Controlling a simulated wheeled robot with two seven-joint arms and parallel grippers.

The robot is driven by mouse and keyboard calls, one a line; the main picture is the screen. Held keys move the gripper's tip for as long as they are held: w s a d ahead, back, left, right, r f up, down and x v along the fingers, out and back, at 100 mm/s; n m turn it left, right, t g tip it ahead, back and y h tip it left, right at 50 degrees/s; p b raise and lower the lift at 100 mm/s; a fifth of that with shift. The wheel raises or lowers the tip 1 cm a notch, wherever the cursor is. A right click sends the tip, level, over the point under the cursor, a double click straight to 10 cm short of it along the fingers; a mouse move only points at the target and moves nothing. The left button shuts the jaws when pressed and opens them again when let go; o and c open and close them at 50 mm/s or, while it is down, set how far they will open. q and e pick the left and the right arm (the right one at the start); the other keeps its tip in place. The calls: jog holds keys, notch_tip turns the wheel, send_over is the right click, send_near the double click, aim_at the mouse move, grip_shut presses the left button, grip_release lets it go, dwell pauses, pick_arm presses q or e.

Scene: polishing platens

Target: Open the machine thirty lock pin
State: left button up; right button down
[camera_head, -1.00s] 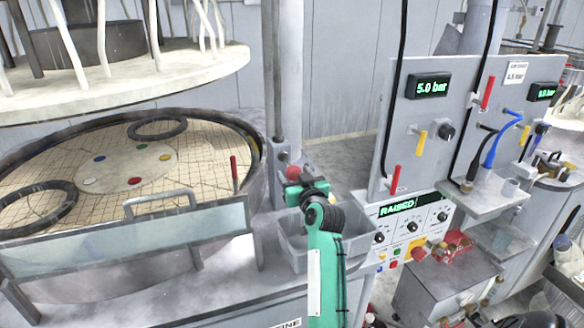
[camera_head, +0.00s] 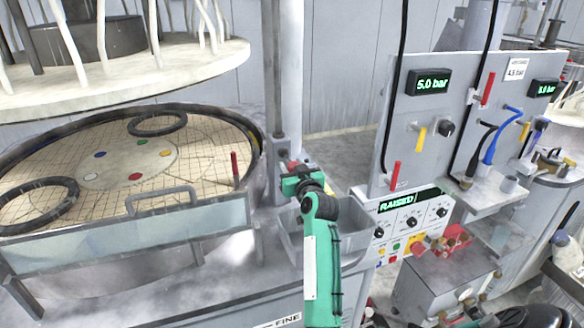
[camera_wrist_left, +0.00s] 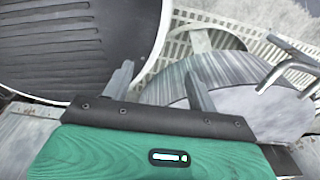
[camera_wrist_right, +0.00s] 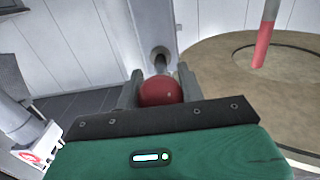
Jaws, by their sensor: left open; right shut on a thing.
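A red ball knob (camera_wrist_right: 160,92), which looks like the lock pin's handle, sits between my right gripper's fingers (camera_wrist_right: 160,90) in the right wrist view. A grey round fitting (camera_wrist_right: 160,58) is right behind it on a pale upright post. In the head view my right gripper (camera_head: 291,178) is at the foot of the grey column (camera_head: 288,70), shut on the knob and mostly hiding it. My left gripper (camera_wrist_left: 160,85) shows only in the left wrist view. It is open with nothing between its fingers, above a grey disc (camera_wrist_left: 225,85).
A round polishing platen (camera_head: 200,160) with a red upright handle (camera_head: 235,170) is left of the column, under a raised upper plate (camera_head: 150,72). A control panel reading RAISED (camera_head: 410,215) and a grey tray (camera_head: 345,245) are at the right. A dark ribbed pan (camera_wrist_left: 70,45) is near my left gripper.

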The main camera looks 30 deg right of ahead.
jog(key=shift+s+a+p, duration=0.1)
jog(key=shift+s+p, duration=0.2)
jog(key=shift+s, duration=0.2)
jog(key=shift+w+f, duration=0.1)
jog(key=shift+f, duration=0.05)
jog(key=c, duration=1.3)
grip_release()
jog(key=o, duration=0.4)
jog(key=shift+o, duration=0.2)
jog(key=shift+s, duration=0.25)
